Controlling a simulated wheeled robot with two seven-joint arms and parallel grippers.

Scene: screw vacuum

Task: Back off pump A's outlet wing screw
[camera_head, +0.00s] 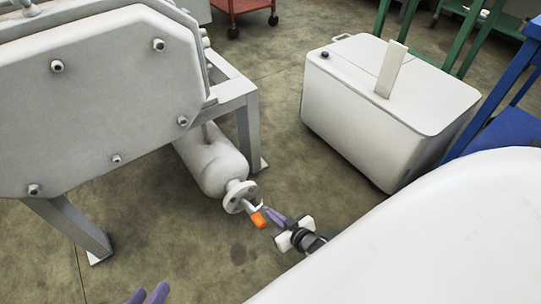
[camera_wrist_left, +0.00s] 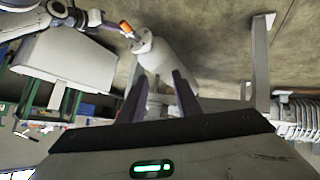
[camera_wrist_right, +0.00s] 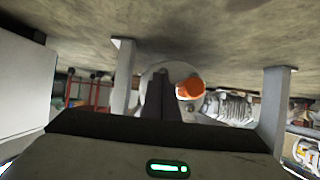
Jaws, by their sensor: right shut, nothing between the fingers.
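The outlet wing screw has an orange part (camera_head: 258,219) and sits at the pale round flange (camera_head: 240,196) on the end of the white cylinder (camera_head: 212,162). My right gripper (camera_head: 268,211) is shut and empty, right beside the orange part. In the right wrist view its closed fingers (camera_wrist_right: 160,90) stand in front of the flange, with the orange part (camera_wrist_right: 190,89) just to their right; I cannot tell if they touch. My left gripper (camera_head: 149,294) is at the bottom of the head view, away from the screw. Its fingers are apart and empty in the left wrist view (camera_wrist_left: 158,92).
The large grey machine housing (camera_head: 95,95) on metal legs (camera_head: 252,130) stands over the cylinder at left. A white lidded box (camera_head: 385,115) stands on the floor at right, and a red cart (camera_head: 245,8) is behind. Floor between cylinder and box is clear.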

